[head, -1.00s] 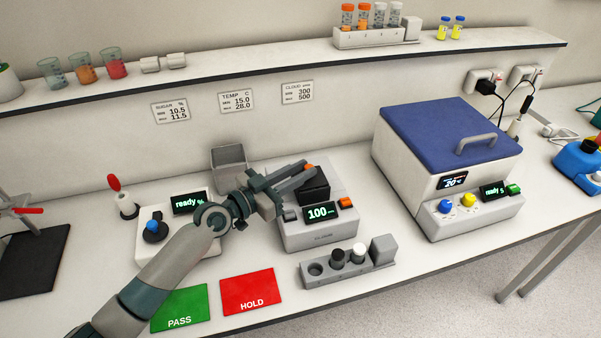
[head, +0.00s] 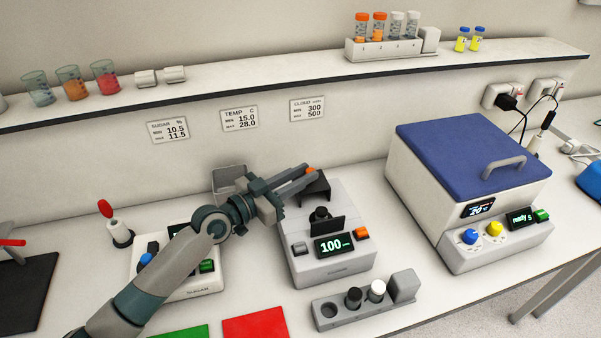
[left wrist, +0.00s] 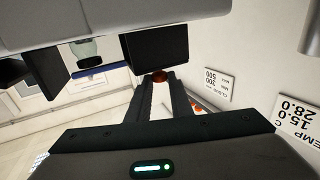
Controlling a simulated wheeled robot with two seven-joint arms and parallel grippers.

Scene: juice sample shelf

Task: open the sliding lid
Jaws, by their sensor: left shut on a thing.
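The cloud meter (head: 331,262) is a light grey box with a green "100" display. Its black sliding lid (head: 314,188) sits toward the back of its top. In front of the lid an opening shows, with a dark round cap (head: 320,213) in it and a dark upright plate before it. My left gripper (head: 308,172) is shut on the lid's orange knob, at the lid's back part. In the left wrist view the knob (left wrist: 159,76) is between the fingertips, against the black lid (left wrist: 155,46). My right gripper is not in view.
A grey rack (head: 365,299) with dark- and white-capped vials stands in front of the meter. The sugar meter (head: 190,287) is partly behind my arm. A grey bin (head: 229,178) stands behind the gripper. A blue-lidded box (head: 470,160) is at the right. Red and green mats lie at the front.

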